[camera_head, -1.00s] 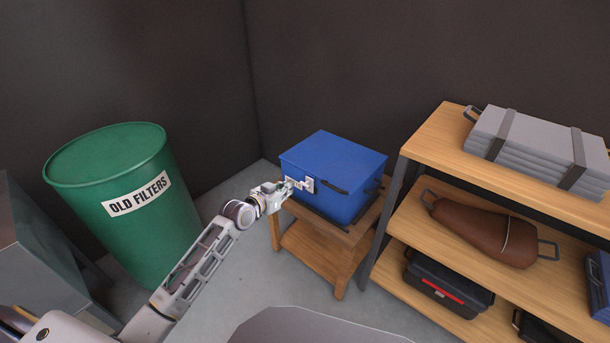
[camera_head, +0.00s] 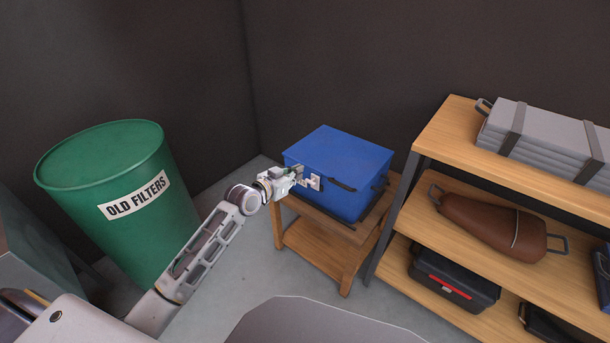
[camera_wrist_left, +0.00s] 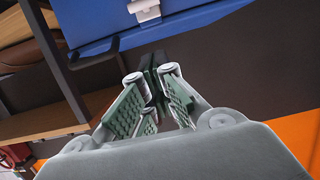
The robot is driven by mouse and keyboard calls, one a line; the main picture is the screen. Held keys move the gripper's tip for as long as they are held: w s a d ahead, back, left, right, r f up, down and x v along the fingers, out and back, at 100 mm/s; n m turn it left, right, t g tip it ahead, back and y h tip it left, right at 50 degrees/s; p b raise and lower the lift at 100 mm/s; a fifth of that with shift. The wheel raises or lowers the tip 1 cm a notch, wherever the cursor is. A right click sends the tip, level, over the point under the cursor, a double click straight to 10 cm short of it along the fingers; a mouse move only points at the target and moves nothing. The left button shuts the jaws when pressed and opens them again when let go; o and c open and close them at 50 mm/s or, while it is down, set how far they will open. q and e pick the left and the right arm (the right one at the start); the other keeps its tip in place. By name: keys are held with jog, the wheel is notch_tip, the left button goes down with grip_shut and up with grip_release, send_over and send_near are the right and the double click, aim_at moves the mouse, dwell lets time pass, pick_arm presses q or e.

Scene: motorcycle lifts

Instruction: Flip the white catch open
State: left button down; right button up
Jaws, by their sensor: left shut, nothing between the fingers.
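A blue box (camera_head: 345,165) with a lid stands on a small wooden table (camera_head: 318,232). The white catch (camera_head: 315,183) is on the box's front face, near the lid seam. It also shows at the top edge of the left wrist view (camera_wrist_left: 145,9), partly cut off. My left gripper (camera_head: 297,174) is just left of the catch and close to the box front; I cannot tell whether it touches. In the left wrist view its green-padded fingers (camera_wrist_left: 155,72) are together with nothing between them. My right gripper is not in view.
A green barrel (camera_head: 120,200) stands at left. A wooden shelf (camera_head: 455,130) at right holds grey cases (camera_head: 545,140), a brown bag (camera_head: 490,228) and a black toolbox (camera_head: 455,280). Grey floor (camera_head: 230,285) is open in front.

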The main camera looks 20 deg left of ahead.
pick_arm(q)
jog(key=shift+w, duration=0.1)
jog(key=b, duration=0.2)
send_over(313, 179)
jog(key=s, duration=0.1)
jog(key=shift+a+f, duration=0.15)
jog(key=shift+f, duration=0.4)
jog(key=shift+a+f, duration=0.15)
jog(key=shift+f, duration=0.35)
jog(key=shift+w+d+f+b, duration=0.15)
jog(key=shift+w+d+b, duration=0.15)
jog(key=shift+w, duration=0.25)
jog(key=shift+s+a+f+b, duration=0.15)
jog(key=shift+s+f+b, duration=0.2)
jog(key=shift+f, duration=0.3)
jog(key=shift+s+a+f+b, duration=0.2)
jog(key=shift+s+f, duration=0.2)
jog(key=shift+f, duration=0.25)
jog(key=shift+s+f, duration=0.2)
jog(key=shift+f, duration=0.15)
jog(key=shift+s+a, duration=0.1)
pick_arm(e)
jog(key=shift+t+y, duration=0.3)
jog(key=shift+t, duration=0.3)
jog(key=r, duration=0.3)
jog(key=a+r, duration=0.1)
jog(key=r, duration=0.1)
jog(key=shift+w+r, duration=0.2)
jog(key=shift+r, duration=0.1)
